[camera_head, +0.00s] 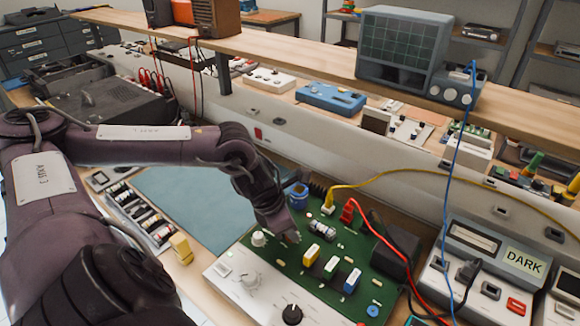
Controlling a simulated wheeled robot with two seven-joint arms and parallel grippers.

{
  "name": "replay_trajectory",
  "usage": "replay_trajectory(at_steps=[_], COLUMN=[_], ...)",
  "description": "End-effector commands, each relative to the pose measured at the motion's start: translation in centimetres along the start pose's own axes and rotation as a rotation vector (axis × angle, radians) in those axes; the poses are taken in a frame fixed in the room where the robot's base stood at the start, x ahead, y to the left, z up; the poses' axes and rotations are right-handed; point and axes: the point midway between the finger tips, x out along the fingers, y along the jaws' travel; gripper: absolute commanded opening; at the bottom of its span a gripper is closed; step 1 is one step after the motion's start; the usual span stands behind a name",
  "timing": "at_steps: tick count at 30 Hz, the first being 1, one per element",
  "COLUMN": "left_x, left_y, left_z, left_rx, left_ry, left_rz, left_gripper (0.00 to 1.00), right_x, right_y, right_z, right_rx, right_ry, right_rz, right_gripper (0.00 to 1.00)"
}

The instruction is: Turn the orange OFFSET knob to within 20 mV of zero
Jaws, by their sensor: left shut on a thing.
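The green circuit board (330,245) lies on the bench with a white front panel (245,285). My left gripper (291,237) points down onto the board, left of a yellow block part. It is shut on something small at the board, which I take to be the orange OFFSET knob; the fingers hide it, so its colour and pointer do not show. No millivolt reading is legible. My right gripper is not in view.
Yellow and red plugs with leads stand at the board's back edge. A blue cable hangs from the oscilloscope (404,47) on the shelf. A teal mat (185,195) is clear behind my arm.

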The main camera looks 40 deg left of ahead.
Motion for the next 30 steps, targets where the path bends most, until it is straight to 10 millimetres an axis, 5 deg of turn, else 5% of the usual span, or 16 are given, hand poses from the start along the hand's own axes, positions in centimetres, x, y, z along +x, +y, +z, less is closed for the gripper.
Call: replay_trajectory(at_steps=[2, 3, 8, 19, 30], left_x=[-0.1, -0.1, -0.1, -0.7, -6.1], left_y=[0.1, 0.1, 0.1, 0.1, 0.2], left_z=[0.1, 0.1, 0.1, 0.0, 0.0], left_rx=[-0.001, -0.001, -0.001, -0.001, 0.000], left_ry=[-0.001, -0.001, -0.001, -0.001, -0.001], left_rz=[0.003, 0.003, 0.002, 0.003, 0.006], left_gripper=[0.00, 0.24, 0.43, 0.43, 0.43], right_x=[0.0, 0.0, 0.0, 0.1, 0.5], right_y=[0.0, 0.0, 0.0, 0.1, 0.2], right_z=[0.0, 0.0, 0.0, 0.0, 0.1], right_rx=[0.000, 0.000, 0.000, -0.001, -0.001], right_ry=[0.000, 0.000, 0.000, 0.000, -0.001], right_rz=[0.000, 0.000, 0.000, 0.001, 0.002], right_gripper=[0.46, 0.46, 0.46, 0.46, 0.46])
